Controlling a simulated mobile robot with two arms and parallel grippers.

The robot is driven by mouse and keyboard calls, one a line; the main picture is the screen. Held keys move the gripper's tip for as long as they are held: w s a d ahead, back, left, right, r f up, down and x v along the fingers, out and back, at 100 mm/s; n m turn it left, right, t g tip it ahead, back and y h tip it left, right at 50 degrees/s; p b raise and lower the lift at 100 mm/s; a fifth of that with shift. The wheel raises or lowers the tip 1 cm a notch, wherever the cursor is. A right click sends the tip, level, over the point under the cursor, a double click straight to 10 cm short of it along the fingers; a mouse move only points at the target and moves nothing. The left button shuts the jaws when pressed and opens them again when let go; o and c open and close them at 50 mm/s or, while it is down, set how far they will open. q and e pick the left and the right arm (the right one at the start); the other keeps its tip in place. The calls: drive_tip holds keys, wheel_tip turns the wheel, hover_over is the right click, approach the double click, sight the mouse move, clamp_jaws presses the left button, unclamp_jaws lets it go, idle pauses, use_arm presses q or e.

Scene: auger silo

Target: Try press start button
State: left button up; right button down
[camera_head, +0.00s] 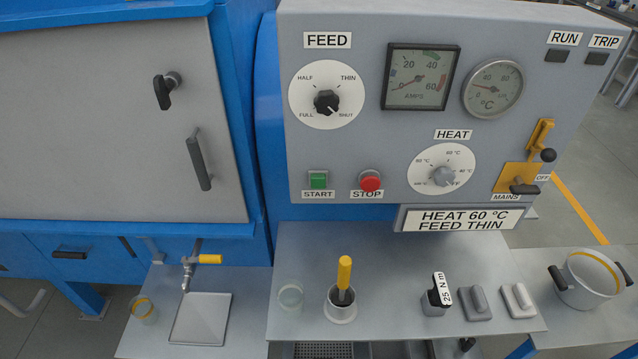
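The green start button (318,180) sits on the lower left of the grey control panel (400,20), above a START label. The round red stop button (370,181) is to its right, above a STOP label. Neither of my grippers shows in the head view. Nothing covers the start button. The black feed knob (326,102) is above it, with its pointer towards SHUT.
A shelf below the panel holds a glass (290,297), a pot with a yellow-handled tool (344,275), a 25 N m item (440,292) and two grey blocks. A pan (590,278) stands at right. A cabinet (110,120) with handles is at left. The space before the buttons is clear.

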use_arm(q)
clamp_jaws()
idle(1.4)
